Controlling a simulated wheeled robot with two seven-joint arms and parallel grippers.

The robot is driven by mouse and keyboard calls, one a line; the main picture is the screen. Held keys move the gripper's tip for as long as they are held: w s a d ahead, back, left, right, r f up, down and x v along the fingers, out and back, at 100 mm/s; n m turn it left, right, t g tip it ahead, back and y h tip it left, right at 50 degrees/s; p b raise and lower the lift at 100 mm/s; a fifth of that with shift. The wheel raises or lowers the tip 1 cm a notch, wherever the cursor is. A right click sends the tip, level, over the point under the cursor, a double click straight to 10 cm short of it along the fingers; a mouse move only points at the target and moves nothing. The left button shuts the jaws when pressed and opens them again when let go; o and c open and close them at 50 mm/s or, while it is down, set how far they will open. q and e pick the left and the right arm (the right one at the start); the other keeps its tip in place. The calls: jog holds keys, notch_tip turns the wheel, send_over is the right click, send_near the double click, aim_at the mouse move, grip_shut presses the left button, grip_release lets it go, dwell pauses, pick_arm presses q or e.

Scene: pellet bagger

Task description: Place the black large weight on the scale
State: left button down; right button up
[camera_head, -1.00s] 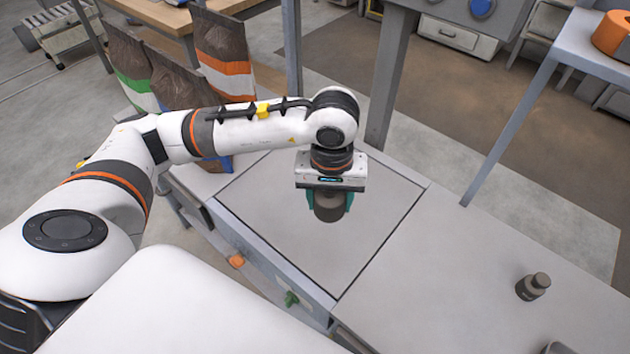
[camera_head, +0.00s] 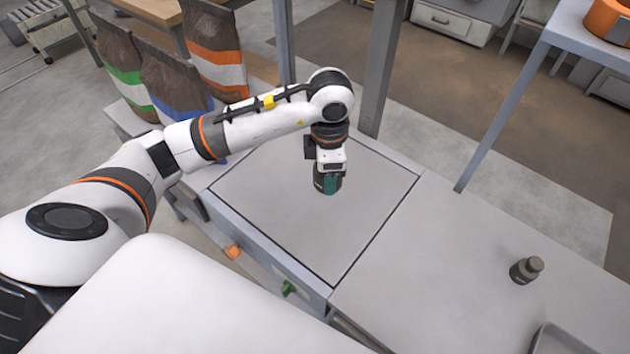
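The black large weight (camera_head: 318,181) is dark and cylindrical, seen over the scale's plate in the head view. My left gripper (camera_head: 330,185) points down, turned side-on, with a teal finger in front of the weight. It is shut on the weight, which is partly hidden by the finger. The scale (camera_head: 270,215) is a wide, flat grey square plate with a dark outline. The weight is over its back part; whether its base touches the plate I cannot tell. My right gripper is not in view.
A smaller dark weight (camera_head: 526,270) stands on the grey table (camera_head: 440,260) right of the scale. A metal tray (camera_head: 565,340) is at the bottom right edge. Several striped bags (camera_head: 215,50) stand at the back left. A grey post (camera_head: 382,70) rises behind the scale.

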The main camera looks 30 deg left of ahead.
aim_at(324, 205)
pick_arm(q)
jog(key=n, duration=0.3)
jog(key=w+n, duration=0.1)
jog(key=n, duration=0.1)
jog(key=shift+a+f, duration=0.35)
jog(key=shift+f, duration=0.05)
jog(key=n, duration=0.3)
jog(key=shift+w+a+f+n, duration=0.3)
jog(key=shift+a+f+n, duration=0.05)
jog(key=shift+f+n, duration=0.05)
jog(key=shift+f, duration=0.2)
notch_tip(324, 205, down, 10)
jog(key=shift+r, duration=0.1)
jog(key=c, duration=0.6)
grip_release()
jog(key=shift+o, duration=0.2)
